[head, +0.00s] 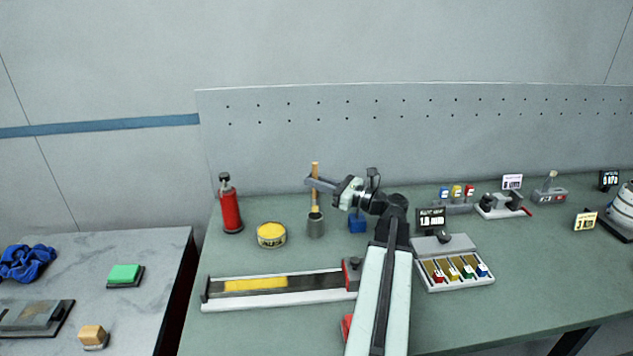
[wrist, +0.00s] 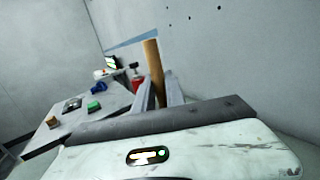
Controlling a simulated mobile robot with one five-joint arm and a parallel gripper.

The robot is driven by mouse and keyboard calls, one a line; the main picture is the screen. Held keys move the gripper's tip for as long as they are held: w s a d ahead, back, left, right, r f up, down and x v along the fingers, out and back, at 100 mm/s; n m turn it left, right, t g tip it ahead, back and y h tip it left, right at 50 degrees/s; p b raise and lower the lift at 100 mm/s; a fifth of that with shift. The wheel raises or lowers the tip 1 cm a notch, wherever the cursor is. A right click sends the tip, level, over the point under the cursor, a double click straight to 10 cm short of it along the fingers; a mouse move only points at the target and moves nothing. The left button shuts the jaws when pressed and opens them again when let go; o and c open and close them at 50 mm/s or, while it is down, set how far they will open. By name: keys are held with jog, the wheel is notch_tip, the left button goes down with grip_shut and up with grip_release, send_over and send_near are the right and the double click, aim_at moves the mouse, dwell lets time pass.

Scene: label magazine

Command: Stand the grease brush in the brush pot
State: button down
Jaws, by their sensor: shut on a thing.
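The grease brush (head: 315,170) has a tan wooden handle and stands about upright, with its lower end at the mouth of the brush pot. The brush pot (head: 316,227) is a small grey cylinder on the green bench. My gripper (head: 312,182) is shut on the brush handle above the pot. The handle also shows in the wrist view (wrist: 153,70), between the two fingers. I cannot tell how deep the brush's lower end sits in the pot. The pot is not visible in the wrist view.
A yellow tin (head: 271,235) and a red bottle (head: 230,207) stand left of the pot. A blue block (head: 357,223) is close on its right. A long tray with a yellow strip (head: 255,285) lies in front. The bench between pot and tray is clear.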

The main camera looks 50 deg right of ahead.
aim_at(316, 198)
jog(key=shift+f+b, duration=2.55)
jog(key=shift+f, duration=0.4)
jog(key=c, duration=1.3)
grip_release()
jog(key=v, duration=0.8)
jog(key=shift+b, duration=0.35)
